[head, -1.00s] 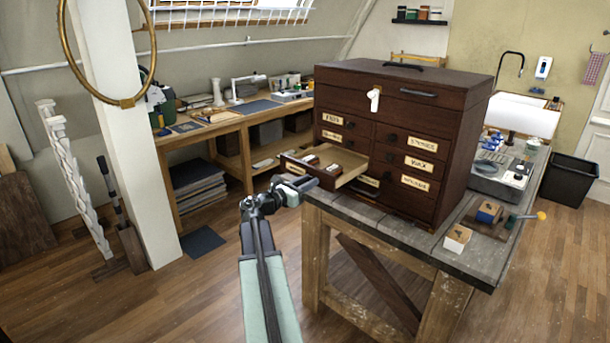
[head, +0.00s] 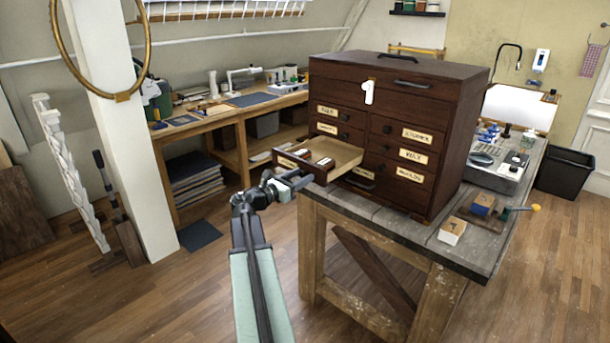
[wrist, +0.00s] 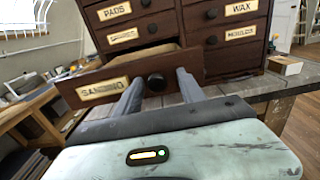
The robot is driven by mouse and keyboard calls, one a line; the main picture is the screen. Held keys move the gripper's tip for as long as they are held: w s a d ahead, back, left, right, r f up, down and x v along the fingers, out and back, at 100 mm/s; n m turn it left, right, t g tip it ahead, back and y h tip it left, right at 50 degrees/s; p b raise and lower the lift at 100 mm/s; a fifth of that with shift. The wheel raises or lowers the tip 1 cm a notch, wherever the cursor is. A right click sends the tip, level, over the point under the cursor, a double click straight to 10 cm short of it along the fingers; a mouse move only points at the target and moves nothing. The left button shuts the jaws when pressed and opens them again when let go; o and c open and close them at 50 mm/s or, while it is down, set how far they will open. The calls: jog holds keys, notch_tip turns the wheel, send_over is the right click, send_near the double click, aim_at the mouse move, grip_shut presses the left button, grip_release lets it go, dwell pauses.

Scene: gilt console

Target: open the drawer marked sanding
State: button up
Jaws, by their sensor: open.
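The drawer marked SANDING (wrist: 103,88) is pulled part-way out of the dark wood chest (head: 440,95), at its lower left. In the head view the open drawer (head: 335,165) shows a pale interior with small light items inside. Its round dark knob (wrist: 156,82) shows in the wrist view. My gripper (wrist: 158,88) is open, with one finger on each side of the knob. I cannot tell whether either finger touches it. In the head view my gripper (head: 300,182) is at the drawer's front, and the knob is hidden there.
Other labelled drawers, such as WAX (head: 413,155), are shut. The chest stands on a worn workbench (head: 385,222) with small blocks (head: 452,231) near its front edge. A white post (head: 130,150) stands at left. The wood floor (head: 170,310) is clear at lower left.

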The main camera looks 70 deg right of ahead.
jog(key=v, duration=0.8)
